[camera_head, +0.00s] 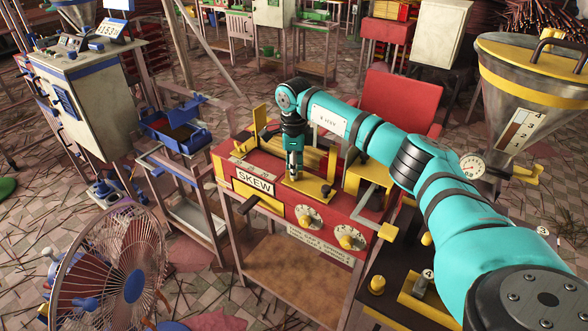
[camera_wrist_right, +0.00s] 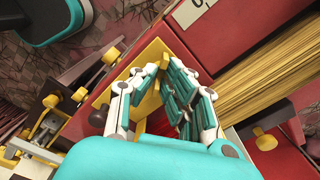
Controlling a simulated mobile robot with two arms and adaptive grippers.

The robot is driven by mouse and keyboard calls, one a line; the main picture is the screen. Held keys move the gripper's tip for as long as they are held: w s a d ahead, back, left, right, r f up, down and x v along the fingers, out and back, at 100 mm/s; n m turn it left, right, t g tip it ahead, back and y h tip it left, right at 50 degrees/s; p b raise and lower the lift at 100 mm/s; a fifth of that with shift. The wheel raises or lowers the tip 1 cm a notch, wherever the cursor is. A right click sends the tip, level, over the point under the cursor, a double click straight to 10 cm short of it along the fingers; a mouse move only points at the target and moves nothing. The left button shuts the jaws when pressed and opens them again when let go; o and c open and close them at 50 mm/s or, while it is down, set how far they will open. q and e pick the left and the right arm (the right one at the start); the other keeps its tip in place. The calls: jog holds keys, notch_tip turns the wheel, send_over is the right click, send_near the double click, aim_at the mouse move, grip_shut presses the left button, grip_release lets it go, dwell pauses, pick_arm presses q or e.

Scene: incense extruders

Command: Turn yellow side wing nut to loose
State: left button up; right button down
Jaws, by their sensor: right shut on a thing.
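The red and yellow SKEW machine (camera_head: 238,165) stands in the middle of the head view. My right arm reaches over it from the right, and my right gripper (camera_head: 293,172) points down at its yellow top plate. In the right wrist view the fingers of my right gripper (camera_wrist_right: 158,70) come together around a small yellow wing nut (camera_wrist_right: 166,58) on a yellow plate (camera_wrist_right: 148,55). The fingers partly hide the nut, so its turn angle cannot be told. Another yellow wing nut (camera_wrist_right: 265,140) sits apart at the lower right. My left gripper is not in view.
Bundled yellow sticks (camera_wrist_right: 262,85) lie in the red machine beside the fingers. A dark round knob (camera_wrist_right: 97,118) is close on their left. A fan (camera_head: 110,270), a control cabinet (camera_head: 85,105) and a metal hopper (camera_head: 525,85) stand around the machine.

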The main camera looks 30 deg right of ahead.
jog(key=n, duration=0.6)
jog(key=shift+n+b, duration=0.3)
jog(key=n, duration=0.6)
jog(key=shift+r, duration=0.1)
jog(key=n+b, duration=0.1)
jog(key=n, duration=0.4)
jog(key=shift+n, duration=0.3)
jog(key=n, duration=0.5)
jog(key=shift+n, duration=0.3)
